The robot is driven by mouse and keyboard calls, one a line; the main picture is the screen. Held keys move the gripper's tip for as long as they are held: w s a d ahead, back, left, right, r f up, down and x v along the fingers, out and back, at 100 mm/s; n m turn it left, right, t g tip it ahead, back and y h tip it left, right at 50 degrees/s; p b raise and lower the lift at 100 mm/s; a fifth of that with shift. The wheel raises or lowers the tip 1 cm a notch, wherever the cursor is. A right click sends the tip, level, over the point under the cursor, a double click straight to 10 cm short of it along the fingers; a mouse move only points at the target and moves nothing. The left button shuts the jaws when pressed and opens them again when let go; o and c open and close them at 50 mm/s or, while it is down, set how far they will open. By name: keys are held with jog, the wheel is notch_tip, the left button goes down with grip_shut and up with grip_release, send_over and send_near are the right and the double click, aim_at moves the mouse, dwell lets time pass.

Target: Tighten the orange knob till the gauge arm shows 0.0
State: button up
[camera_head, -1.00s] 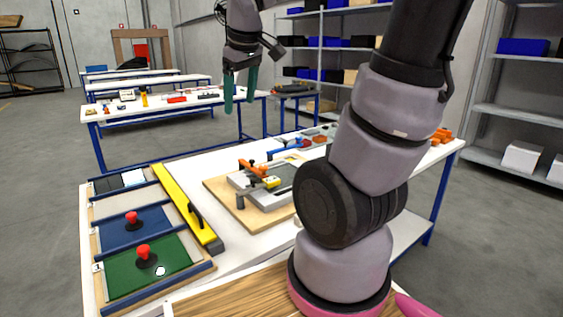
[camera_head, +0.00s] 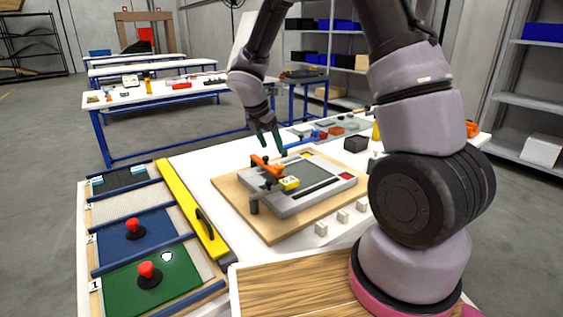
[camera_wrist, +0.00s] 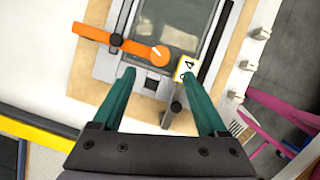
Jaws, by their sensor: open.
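A grey frame fixture (camera_head: 300,202) with a dark plate lies on a wooden board (camera_head: 240,202). An orange bar (camera_head: 262,168) with a dark peg sits at its left; in the wrist view the bar (camera_wrist: 98,36) ends in a rounded orange knob (camera_wrist: 157,55) with a white mark. A yellow gauge tag (camera_head: 290,184) beside it shows a 4 in the wrist view (camera_wrist: 186,66); the rest of its reading is unclear. My gripper (camera_head: 266,137) hangs above the fixture, its teal fingers (camera_wrist: 158,76) open and empty on either side of the knob's near area, apparently not touching.
A yellow level (camera_head: 190,208) and a tray with red-knobbed pieces (camera_head: 148,275) lie left of the board. Small white blocks (camera_head: 342,216) stand along its right front edge. A black box (camera_head: 356,144) stands behind right.

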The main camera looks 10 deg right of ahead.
aim_at(279, 165)
jog(key=x, duration=0.8)
jog(key=shift+d+f, duration=0.1)
jog(key=shift+f, duration=0.15)
grip_shut()
